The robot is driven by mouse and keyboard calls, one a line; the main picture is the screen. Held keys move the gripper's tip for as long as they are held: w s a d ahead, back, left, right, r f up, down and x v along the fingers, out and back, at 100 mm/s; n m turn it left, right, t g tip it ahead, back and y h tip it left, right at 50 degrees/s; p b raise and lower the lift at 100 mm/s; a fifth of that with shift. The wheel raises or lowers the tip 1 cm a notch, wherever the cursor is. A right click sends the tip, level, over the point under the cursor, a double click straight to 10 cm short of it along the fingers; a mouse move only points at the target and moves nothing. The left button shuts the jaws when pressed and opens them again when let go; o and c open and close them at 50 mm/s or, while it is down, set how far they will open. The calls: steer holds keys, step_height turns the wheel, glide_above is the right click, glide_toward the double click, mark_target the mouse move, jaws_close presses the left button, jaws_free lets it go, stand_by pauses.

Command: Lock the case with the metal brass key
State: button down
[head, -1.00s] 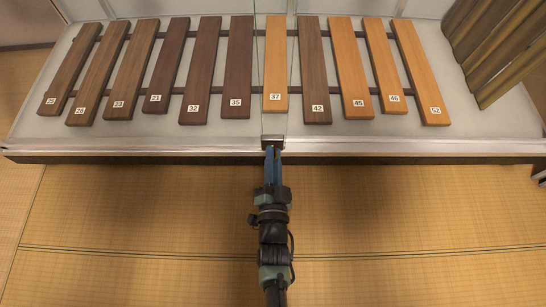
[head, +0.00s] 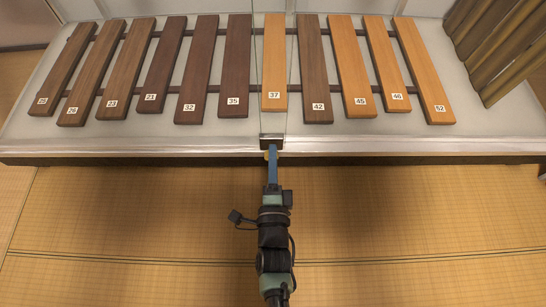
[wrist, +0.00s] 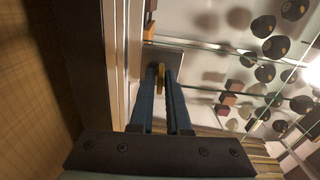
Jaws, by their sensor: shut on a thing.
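The case (head: 200,144) is a long glass display case with a pale floor and a metal front edge. A small dark metal lock block (head: 272,138) sits at the middle of that edge, by the seam between the glass panes. My gripper (head: 272,156) points at the block from the front, its blue fingers right at it. In the wrist view my gripper (wrist: 160,74) is shut on the brass key (wrist: 160,77), which shows as a thin brass piece between the fingertips, against a grey plate (wrist: 172,58). The key's front end is hidden, so how deep it sits cannot be told.
Several numbered wooden bars (head: 275,60) lie in a row inside the case. Folded brown cloth or slats (head: 505,60) stand at the right. The tatami floor (head: 120,220) in front is clear. The wrist view shows glass edges and several round dark objects (wrist: 265,26) beyond the glass.

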steer(key=shift+s+m, duration=0.1)
steer(key=shift+m, duration=0.3)
steer(key=c, duration=1)
jaws_free()
steer(key=s+p, duration=0.6)
steer(key=s, duration=0.7)
